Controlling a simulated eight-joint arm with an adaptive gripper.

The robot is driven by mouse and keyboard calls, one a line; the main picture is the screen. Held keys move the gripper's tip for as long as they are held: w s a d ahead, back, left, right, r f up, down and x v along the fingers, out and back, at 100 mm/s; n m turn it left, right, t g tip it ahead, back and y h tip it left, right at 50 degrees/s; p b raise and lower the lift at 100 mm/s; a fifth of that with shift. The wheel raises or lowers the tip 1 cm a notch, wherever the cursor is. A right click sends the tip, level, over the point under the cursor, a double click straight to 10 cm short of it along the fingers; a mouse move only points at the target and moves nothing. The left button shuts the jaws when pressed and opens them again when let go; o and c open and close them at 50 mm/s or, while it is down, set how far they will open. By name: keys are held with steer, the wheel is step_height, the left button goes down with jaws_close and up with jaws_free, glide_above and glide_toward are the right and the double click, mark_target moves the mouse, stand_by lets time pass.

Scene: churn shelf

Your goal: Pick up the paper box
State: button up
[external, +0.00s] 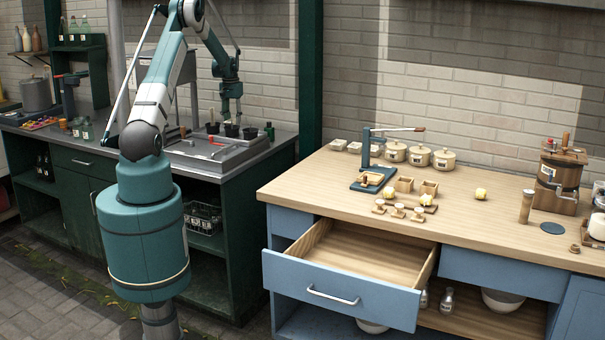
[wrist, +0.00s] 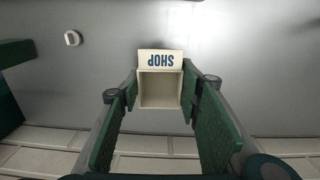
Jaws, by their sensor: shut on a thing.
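The paper box (wrist: 160,61) is a small pale cream box with an open side and upside-down blue "SHOP" lettering. In the wrist view it sits between the green finger pads of my gripper (wrist: 160,90), which are closed on it at the fingertips. In the external view my gripper (external: 231,112) is low over the grey counter at the sink, near the wall. The box cannot be made out there.
Small dark cups (external: 250,133) stand close to my gripper by the sink basin (external: 212,155). Several small bottles (external: 84,131) stand on the left of that counter. The wooden table (external: 330,175) on the right holds jars and small boxes, and its drawer (external: 345,290) is pulled open.

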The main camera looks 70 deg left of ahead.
step_height(320, 180, up, 7)
steer(key=shift+f, duration=0.15)
